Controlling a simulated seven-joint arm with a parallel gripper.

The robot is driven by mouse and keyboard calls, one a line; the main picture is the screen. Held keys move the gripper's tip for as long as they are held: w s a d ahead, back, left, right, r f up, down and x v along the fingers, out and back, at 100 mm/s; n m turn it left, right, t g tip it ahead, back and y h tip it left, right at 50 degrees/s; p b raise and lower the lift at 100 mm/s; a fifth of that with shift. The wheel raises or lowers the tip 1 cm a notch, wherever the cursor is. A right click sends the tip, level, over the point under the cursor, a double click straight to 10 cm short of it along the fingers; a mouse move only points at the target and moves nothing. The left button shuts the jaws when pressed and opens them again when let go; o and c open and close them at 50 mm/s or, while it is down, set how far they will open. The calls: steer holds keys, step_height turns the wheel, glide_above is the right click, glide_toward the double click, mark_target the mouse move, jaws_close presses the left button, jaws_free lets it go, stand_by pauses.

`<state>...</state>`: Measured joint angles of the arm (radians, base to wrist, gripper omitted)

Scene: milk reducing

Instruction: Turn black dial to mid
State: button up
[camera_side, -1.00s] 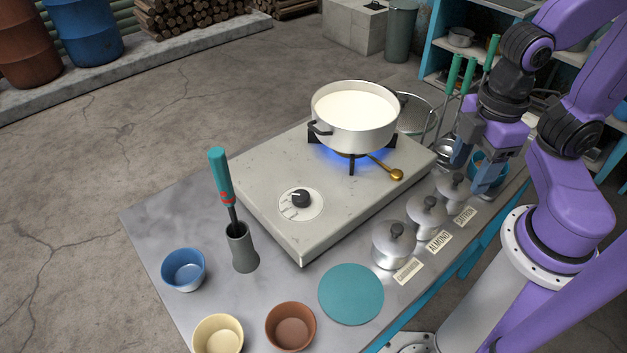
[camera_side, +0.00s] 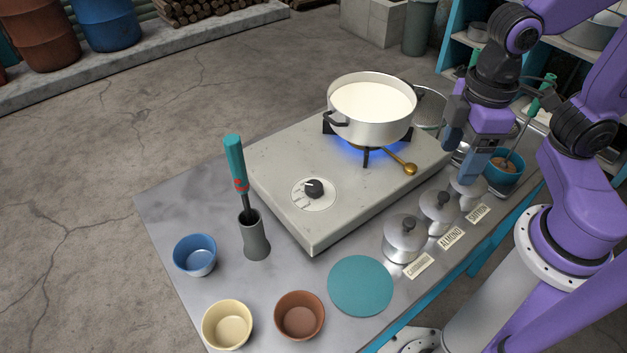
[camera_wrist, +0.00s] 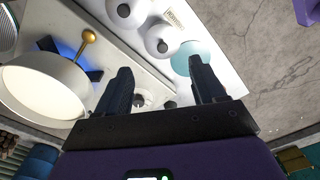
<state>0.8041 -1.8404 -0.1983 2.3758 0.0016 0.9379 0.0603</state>
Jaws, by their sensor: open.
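The black dial (camera_side: 314,188) sits on a white round plate on the front face area of the grey stove block (camera_side: 290,222). Its pointer faces up and left in the side view. In the wrist view the dial (camera_wrist: 139,100) shows between my fingers, far beyond them. My gripper (camera_side: 468,150) is open and empty, above the back right of the counter near the lidded tins, well away from the dial. A white pot of milk (camera_side: 371,118) stands on the burner, with a blue flame lit under it. The pot also shows at left in the wrist view (camera_wrist: 42,92).
Lidded tins (camera_side: 404,240) line the right edge with labels. A teal-handled tool (camera_side: 236,165) stands in a grey holder (camera_side: 256,238). Blue (camera_side: 195,254), cream (camera_side: 228,324) and brown (camera_side: 299,315) bowls and a teal disc (camera_side: 360,285) lie in front.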

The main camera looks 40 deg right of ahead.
steer(key=w+a+m, duration=0.4)
steer(key=w+a, duration=0.4)
steer(key=w, duration=0.4)
steer(key=m, duration=0.4)
glide_toward(314, 185)
step_height(314, 185, down, 8)
steer(key=shift+a+f, duration=0.15)
steer(key=shift+f, duration=0.1)
steer(key=c, duration=1.1)
